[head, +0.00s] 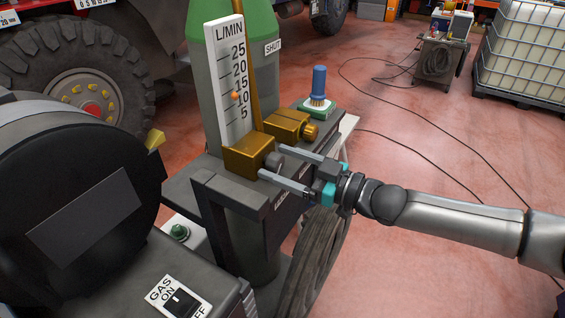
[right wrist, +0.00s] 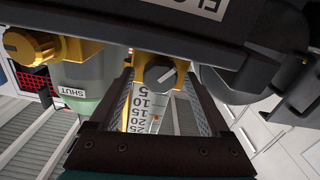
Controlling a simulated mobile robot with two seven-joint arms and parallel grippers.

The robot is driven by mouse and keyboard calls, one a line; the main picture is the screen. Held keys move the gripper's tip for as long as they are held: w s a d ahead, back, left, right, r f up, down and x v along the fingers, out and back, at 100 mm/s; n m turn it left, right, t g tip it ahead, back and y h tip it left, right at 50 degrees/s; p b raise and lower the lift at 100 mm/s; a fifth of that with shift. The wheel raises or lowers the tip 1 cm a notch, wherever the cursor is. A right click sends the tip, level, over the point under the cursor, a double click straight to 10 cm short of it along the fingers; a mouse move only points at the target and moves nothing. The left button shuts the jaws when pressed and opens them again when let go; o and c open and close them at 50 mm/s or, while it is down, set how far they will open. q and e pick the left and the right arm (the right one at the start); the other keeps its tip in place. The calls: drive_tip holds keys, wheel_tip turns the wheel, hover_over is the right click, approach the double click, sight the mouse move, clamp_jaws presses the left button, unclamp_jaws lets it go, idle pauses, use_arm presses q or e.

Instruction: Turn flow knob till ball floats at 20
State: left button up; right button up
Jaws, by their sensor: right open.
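The flow gauge (head: 230,75) stands upright in the head view, marked L/MIN from 5 to 25. Its orange ball (head: 236,96) floats between 10 and 15, nearer 10. The dark round flow knob (head: 274,159) sits on the front of the brass block (head: 247,156) below the gauge. In the right wrist view the knob (right wrist: 160,74) shows a pale pointer line. My right gripper (head: 271,162) is open, with its fingertips on either side of the knob. I cannot tell whether either finger touches it. My left gripper is not in view.
A second brass fitting (head: 291,126) and a blue-topped part (head: 318,86) stand just behind the knob. Green cylinders (head: 213,50) rise behind the gauge. A large dark round housing (head: 75,175) fills the left.

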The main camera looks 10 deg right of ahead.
drive_tip(key=shift+c, duration=0.2)
clamp_jaws()
idle(0.3)
drive_tip(key=shift+n, duration=0.4)
drive_tip(key=n+p, duration=0.1)
drive_tip(key=n, duration=0.1)
drive_tip(key=shift+s+n, duration=0.1)
drive_tip(key=shift+n, duration=2)
